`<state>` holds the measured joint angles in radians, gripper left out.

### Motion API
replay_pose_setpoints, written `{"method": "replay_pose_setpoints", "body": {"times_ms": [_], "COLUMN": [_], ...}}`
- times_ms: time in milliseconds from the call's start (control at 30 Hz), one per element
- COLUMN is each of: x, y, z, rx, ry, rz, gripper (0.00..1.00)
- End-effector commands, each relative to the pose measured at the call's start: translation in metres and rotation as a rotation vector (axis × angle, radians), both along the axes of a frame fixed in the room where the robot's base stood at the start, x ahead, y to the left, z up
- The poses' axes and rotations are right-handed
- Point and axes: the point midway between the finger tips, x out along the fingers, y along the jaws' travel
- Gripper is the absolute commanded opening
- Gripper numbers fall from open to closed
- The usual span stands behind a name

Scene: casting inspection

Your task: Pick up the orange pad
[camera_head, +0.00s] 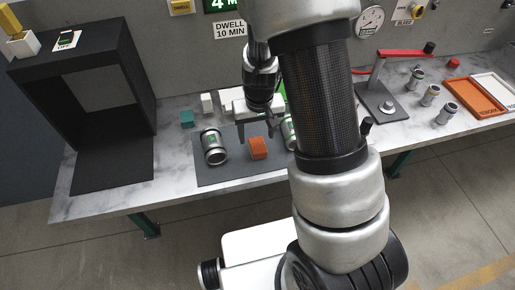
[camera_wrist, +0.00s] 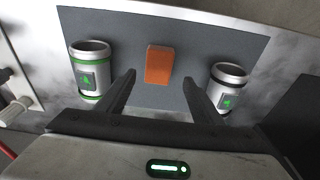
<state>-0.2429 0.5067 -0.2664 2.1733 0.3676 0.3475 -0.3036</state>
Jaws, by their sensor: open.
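The orange pad (camera_head: 258,148) is a small block lying on a dark grey mat (camera_head: 240,175) on the workbench. In the wrist view the orange pad (camera_wrist: 159,65) lies ahead of my gripper (camera_wrist: 157,80), about midway between the lines of its two fingers. My gripper (camera_head: 257,128) is open and empty, above and behind the pad in the head view. The fingers look apart from the pad. In the head view my arm covers part of the mat's right side.
A metal can (camera_head: 213,147) stands left of the pad and another green-banded can (camera_head: 289,132) right of it, partly hidden by my arm. A black box frame (camera_head: 140,75) stands at the left. A red-handled press (camera_head: 378,95) and orange tray (camera_head: 470,97) are at the right.

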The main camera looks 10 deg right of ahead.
Motion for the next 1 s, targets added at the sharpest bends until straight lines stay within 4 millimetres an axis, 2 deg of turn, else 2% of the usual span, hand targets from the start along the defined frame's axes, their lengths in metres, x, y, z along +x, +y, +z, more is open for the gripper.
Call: {"method": "replay_pose_setpoints", "body": {"times_ms": [167, 433, 533, 767, 1000], "x": [0.000, -0.001, 0.000, 0.001, 0.001], "y": [0.000, -0.004, -0.004, -0.004, -0.004], "z": [-0.012, -0.051, -0.057, -0.057, -0.057], "rx": [0.000, 0.000, 0.000, 0.000, 0.000], "ry": [0.002, 0.001, 0.001, 0.000, 0.000], "rz": [0.001, -0.001, 0.001, 0.001, 0.001], "gripper": [0.61, 0.61, 0.61, 0.61, 0.20]}}
